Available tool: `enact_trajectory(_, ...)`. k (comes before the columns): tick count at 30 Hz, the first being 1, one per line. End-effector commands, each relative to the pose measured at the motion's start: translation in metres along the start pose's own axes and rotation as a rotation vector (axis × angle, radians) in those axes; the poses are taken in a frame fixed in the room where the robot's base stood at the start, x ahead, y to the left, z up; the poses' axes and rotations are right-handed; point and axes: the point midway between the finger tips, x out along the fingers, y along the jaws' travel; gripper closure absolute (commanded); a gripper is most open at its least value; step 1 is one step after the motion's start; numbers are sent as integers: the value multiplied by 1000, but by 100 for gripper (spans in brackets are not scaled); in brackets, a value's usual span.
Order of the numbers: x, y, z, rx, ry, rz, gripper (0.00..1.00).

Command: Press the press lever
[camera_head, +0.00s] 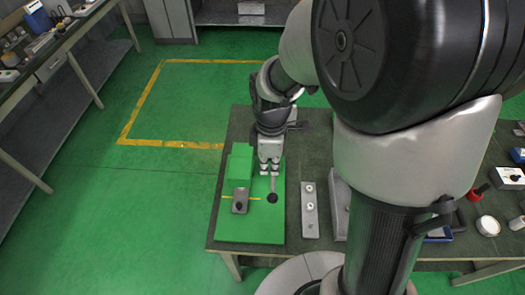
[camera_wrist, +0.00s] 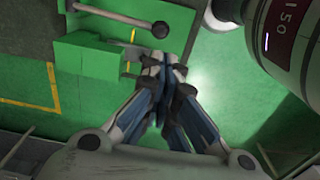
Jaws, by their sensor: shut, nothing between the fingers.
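The press lever (camera_head: 274,185) is a thin grey rod with a round black knob (camera_head: 272,198). It stands on the green press (camera_head: 250,230) at the left end of the table. In the wrist view the rod (camera_wrist: 115,18) runs across the top, its knob (camera_wrist: 160,29) just ahead of my fingertips. My gripper (camera_head: 270,172) is shut and empty, pointing down over the press beside the lever. It also shows in the wrist view (camera_wrist: 174,72). A small gap shows between fingertips and knob there; their height difference is unclear. The lever's far end is partly hidden by my gripper in the head view.
A green block (camera_head: 239,165) with a grey metal piece (camera_head: 240,200) stands left of the lever. A grey plate (camera_head: 309,210) lies to the right on the dark table (camera_head: 225,195). My arm hides much of the table's middle. Open green floor lies left.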

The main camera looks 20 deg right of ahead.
Motion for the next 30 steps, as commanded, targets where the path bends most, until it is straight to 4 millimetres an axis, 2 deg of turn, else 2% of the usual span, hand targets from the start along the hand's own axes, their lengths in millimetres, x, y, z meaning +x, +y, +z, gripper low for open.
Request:
enact_trajectory(8,1,0,0,1,0,1,100)
enact_trajectory(13,13,0,0,1,-1,-2,100)
enact_trajectory(17,36,-1,0,2,-1,-4,100)
enact_trajectory(24,89,-1,0,2,-1,-4,100)
enact_trajectory(30,122,-1,0,2,-1,-2,100)
